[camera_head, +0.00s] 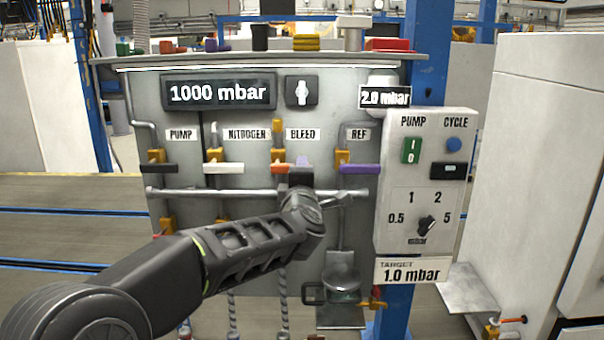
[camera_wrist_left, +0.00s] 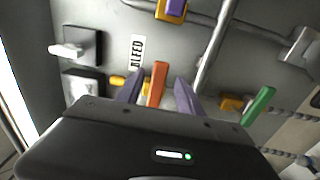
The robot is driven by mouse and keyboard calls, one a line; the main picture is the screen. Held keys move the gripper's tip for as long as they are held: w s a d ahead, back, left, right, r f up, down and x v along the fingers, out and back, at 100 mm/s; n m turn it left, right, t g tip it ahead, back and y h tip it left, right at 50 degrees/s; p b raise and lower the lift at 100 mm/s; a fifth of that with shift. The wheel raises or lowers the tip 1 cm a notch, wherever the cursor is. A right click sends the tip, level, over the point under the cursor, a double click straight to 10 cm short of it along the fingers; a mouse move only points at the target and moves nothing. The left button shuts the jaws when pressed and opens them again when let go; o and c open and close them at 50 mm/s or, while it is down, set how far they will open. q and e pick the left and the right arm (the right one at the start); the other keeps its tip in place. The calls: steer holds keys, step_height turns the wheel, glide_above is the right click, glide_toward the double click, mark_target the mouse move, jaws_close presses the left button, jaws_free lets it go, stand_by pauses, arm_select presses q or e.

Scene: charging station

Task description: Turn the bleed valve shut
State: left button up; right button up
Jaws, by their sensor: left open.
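The bleed valve under the BLEED label (camera_head: 302,135) has a yellow body (camera_head: 278,155) and an orange-red handle (camera_head: 281,169) lying crosswise. My left gripper (camera_head: 301,168) is at this valve and partly covers the handle in the head view. In the left wrist view the orange handle (camera_wrist_left: 157,84) stands between the two purple-grey fingers, with a visible gap on each side. The gripper is open. My right gripper is not in view.
Other valves sit on either side: the white nitrogen handle (camera_head: 222,168) and the purple REF handle (camera_head: 358,168). A horizontal rail (camera_head: 240,191) runs just below. A pump control box (camera_head: 428,180) stands to the right. The pressure display (camera_head: 218,93) reads 1000 mbar.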

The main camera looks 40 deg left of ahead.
arm_select(q)
steer(key=v, duration=0.4)
steer(key=shift+d, duration=0.1)
stand_by(0.4)
